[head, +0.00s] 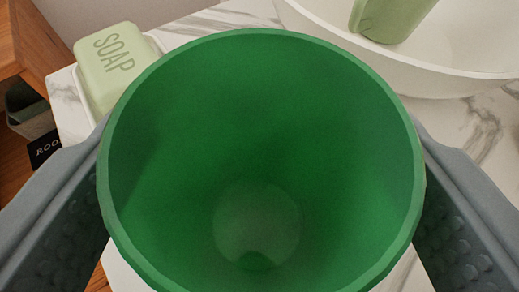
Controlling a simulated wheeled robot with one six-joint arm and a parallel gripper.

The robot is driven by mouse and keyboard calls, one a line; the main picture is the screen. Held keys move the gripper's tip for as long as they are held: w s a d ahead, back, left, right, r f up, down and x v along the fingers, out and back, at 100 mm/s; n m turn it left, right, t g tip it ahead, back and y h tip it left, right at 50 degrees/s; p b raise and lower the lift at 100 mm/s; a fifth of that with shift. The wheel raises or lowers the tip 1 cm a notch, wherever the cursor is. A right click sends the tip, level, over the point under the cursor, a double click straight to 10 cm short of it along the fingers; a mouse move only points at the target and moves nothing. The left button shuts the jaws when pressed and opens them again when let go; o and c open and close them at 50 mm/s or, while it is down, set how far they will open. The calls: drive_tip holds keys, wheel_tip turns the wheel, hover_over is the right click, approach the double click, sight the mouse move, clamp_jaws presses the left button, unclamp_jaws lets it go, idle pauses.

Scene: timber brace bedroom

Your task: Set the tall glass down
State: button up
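The tall glass (262,125) is green and fills the middle of the head view. I look down through its open rim to its round base, and it appears empty. My gripper (262,215) has one grey finger on each side of the glass and is shut on it. The fingers' dimpled inner pads face the glass wall. The underside of the glass is hidden, so I cannot tell whether it touches the surface below.
A white marble-patterned top (480,125) lies below and behind the glass. A pale green soap box marked SOAP (112,62) stands at left. A white basin (440,75) at upper right has a pale green object (392,18) in it. Wooden furniture (35,45) is at far left.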

drive_tip(key=shift+o, duration=0.5)
drive_tip(key=shift+r, duration=0.1)
drive_tip(key=shift+s+r, duration=0.1)
drive_tip(key=v, duration=0.7)
drive_tip(key=shift+s, duration=0.15)
drive_tip(key=shift+r, duration=0.15)
